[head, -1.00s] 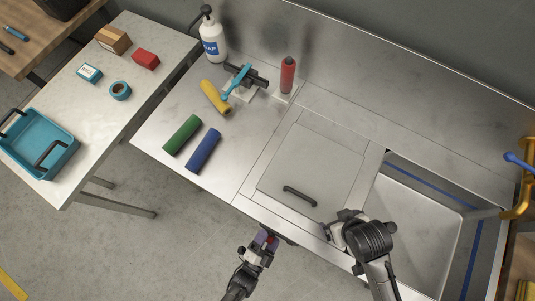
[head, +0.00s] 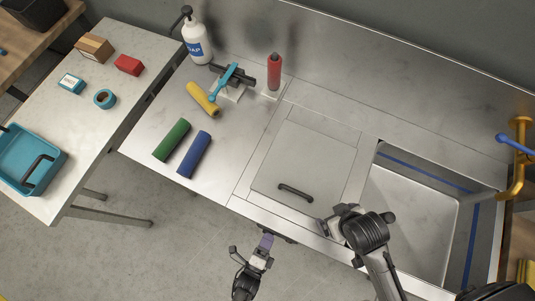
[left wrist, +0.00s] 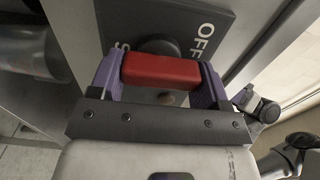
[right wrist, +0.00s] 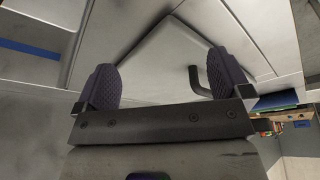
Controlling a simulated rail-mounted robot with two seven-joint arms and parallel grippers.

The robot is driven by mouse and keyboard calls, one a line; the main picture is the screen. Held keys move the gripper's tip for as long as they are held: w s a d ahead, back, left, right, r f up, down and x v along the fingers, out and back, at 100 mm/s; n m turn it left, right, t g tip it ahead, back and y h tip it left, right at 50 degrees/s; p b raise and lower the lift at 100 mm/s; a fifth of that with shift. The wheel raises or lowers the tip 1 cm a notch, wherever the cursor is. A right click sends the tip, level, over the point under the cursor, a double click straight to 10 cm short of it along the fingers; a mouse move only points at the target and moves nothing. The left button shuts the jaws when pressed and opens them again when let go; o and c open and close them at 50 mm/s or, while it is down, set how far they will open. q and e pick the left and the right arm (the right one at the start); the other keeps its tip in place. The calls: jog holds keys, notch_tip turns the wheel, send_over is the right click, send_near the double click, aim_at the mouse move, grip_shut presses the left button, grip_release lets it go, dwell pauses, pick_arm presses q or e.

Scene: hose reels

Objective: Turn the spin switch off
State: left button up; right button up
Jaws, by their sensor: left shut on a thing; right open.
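The spin switch has a red bar handle (left wrist: 160,70) on a dark round hub, mounted on a dark grey plate (left wrist: 190,20) in the left wrist view. The plate shows "OFF" and part of another label starting with "S". My left gripper (head: 265,243) is at the counter's front edge below the lid. Its purple fingers are shut on the red handle, one at each end. The switch itself is hidden in the head view. My right gripper (right wrist: 165,80) is open and empty, above the counter front near the lid; it also shows in the head view (head: 332,222).
A grey lid (head: 310,160) with a dark handle (head: 296,193) lies beside an open sink (head: 410,215). Green (head: 171,139), blue (head: 194,154) and yellow (head: 202,98) rolls lie on the counter's left. A side table (head: 75,115) stands further left. Bare floor lies in front.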

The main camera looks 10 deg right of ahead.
dwell(0.5)
pick_arm(q)
jog(key=o, duration=0.9)
pick_arm(e)
jog(key=shift+a, duration=0.15)
pick_arm(q)
jog(key=shift+s+a, duration=0.1)
pick_arm(e)
jog(key=shift+f, duration=0.25)
pick_arm(q)
jog(key=shift+v, duration=6.8)
